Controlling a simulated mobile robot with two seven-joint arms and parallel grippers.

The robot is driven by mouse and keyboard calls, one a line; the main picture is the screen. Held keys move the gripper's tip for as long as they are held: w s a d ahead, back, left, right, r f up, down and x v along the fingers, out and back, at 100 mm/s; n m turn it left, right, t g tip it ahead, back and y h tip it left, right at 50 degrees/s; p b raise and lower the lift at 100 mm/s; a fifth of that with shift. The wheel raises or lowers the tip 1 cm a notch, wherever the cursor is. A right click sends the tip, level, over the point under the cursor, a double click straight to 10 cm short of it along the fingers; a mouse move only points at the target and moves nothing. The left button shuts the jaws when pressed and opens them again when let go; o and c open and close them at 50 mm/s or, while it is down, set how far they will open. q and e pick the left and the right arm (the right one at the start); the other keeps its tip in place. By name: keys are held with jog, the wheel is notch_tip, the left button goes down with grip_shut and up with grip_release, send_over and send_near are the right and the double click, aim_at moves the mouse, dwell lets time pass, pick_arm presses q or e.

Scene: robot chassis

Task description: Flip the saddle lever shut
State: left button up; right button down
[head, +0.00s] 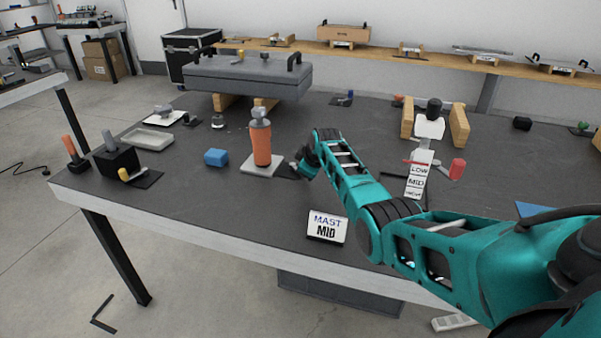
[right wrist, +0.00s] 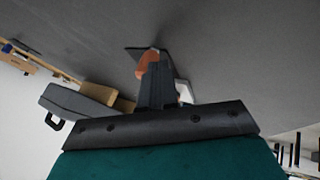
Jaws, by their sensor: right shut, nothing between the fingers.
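A mast (head: 420,170) with a scale of LOW and MID labels stands at the right of the table. I cannot tell for sure whether this is the saddle lever. My right gripper (head: 285,171) is shut and empty, low beside the white base plate (head: 250,169) of an orange cylinder (head: 262,145) with a grey top. In the right wrist view the dark fingers (right wrist: 155,85) hide part of an orange thing. My left gripper is not in view.
A sign reading MAST MID (head: 326,227) stands near the front edge. Wooden blocks (head: 460,125) flank the mast's far end. A grey case (head: 247,80) rests on wooden supports at the back.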

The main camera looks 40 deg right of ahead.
jog(key=shift+d+n+y, duration=0.3)
jog(key=shift+d+n, duration=0.1)
jog(key=shift+d, duration=0.05)
jog(key=shift+a, duration=0.15)
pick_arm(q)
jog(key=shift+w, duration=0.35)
pick_arm(e)
jog(key=shift+w, duration=0.1)
jog(key=shift+w+a+f+b, duration=0.1)
jog(key=shift+w+f+b, duration=0.1)
jog(key=shift+b, duration=0.35)
jog(key=shift+w+a+r+b, duration=0.25)
jog(key=shift+w+b, duration=0.2)
jog(key=shift+b, duration=0.15)
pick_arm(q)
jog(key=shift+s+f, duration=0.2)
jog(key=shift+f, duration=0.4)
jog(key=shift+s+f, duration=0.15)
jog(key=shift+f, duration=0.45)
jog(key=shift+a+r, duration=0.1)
